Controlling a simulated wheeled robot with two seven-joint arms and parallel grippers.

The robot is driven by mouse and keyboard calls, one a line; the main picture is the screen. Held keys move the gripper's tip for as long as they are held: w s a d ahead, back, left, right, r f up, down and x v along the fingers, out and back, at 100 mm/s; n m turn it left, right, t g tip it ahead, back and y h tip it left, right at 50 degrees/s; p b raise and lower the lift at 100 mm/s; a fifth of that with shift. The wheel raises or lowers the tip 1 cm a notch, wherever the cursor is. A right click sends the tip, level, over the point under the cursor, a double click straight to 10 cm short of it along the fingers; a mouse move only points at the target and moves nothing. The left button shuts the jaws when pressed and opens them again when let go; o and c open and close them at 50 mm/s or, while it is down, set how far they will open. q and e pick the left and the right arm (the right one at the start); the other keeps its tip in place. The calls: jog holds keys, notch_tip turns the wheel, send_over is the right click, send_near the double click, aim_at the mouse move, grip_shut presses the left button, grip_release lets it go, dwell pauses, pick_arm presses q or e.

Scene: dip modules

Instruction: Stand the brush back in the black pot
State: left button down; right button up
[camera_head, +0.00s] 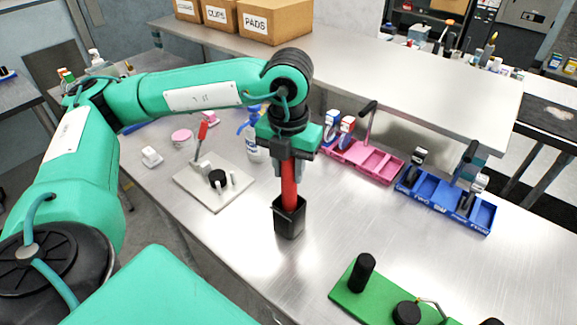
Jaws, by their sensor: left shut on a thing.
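The black pot (289,221) stands upright on the metal table near the middle of the view. The red brush handle (289,184) is upright, and its lower end goes down into the pot's mouth. The brush's lower part is hidden inside the pot. My left gripper (289,172) points straight down above the pot and is shut on the upper part of the red handle. My right gripper is not in view.
A white board with a red-handled clamp (198,183) lies left of the pot. Pink (372,163) and blue (445,203) trays stand to the right. A green board (352,290) with black knobs lies at front right. A spray bottle (251,146) stands behind the arm.

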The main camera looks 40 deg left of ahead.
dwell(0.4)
pick_arm(q)
jog(key=c, duration=1)
grip_release()
jog(key=shift+c, duration=0.2)
jog(key=shift+o, duration=0.2)
jog(key=shift+r, duration=0.1)
